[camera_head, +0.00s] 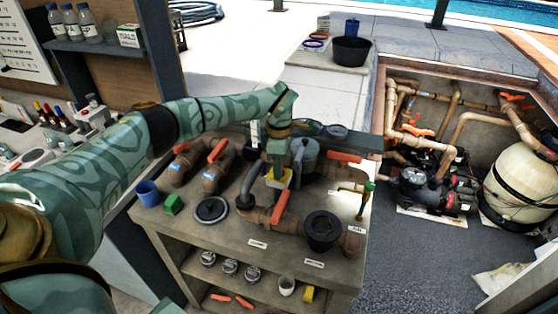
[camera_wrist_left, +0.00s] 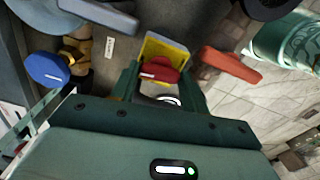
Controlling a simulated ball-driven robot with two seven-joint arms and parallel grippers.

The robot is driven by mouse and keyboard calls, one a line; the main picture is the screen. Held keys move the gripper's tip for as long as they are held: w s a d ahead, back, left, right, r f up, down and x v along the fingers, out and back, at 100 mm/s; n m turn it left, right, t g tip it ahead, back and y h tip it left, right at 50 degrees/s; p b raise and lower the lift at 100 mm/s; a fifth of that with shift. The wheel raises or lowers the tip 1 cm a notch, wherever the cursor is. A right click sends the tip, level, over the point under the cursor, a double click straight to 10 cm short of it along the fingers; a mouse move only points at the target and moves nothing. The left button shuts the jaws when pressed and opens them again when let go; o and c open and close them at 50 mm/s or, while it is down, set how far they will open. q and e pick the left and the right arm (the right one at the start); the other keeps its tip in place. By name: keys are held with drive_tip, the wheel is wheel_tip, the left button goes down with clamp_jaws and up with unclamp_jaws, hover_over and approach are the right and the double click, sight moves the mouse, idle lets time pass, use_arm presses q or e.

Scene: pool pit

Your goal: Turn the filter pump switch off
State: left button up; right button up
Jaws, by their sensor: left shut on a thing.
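The switch shows in the left wrist view as a red knob (camera_wrist_left: 158,70) in front of a yellow plate (camera_wrist_left: 166,48). In the head view only a little of the yellow plate (camera_head: 284,183) shows, at the middle of the workbench. My left gripper (camera_head: 277,172) reaches down over it from the left and hides the knob there. In the left wrist view the left gripper (camera_wrist_left: 160,82) has one finger on each side of the red knob and is shut on it. Which way the switch is set cannot be told. My right gripper is not in view.
An orange lever (camera_head: 280,207) lies close below the gripper on brown pipework. A pit with pumps (camera_head: 435,192) and a tank (camera_head: 520,187) lies right.

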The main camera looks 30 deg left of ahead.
use_arm(q)
drive_tip(key=n+p, duration=0.2)
drive_tip(key=n, duration=0.1)
drive_tip(key=shift+r+n, duration=0.2)
drive_tip(key=shift+n, duration=0.1)
drive_tip(key=n+p, duration=0.2)
drive_tip(key=n, duration=0.2)
drive_tip(key=shift+n, duration=0.3)
drive_tip(key=n+p, duration=0.2)
drive_tip(key=n, duration=0.2)
drive_tip(key=shift+w+n+p, duration=0.1)
drive_tip(key=shift+n+p, duration=0.75)
drive_tip(key=shift+n, duration=1.25)
drive_tip(key=o, duration=1)
drive_tip(key=shift+f, duration=0.15)
wheel_tip(320, 180, up, 16)
drive_tip(key=shift+r, duration=0.2)
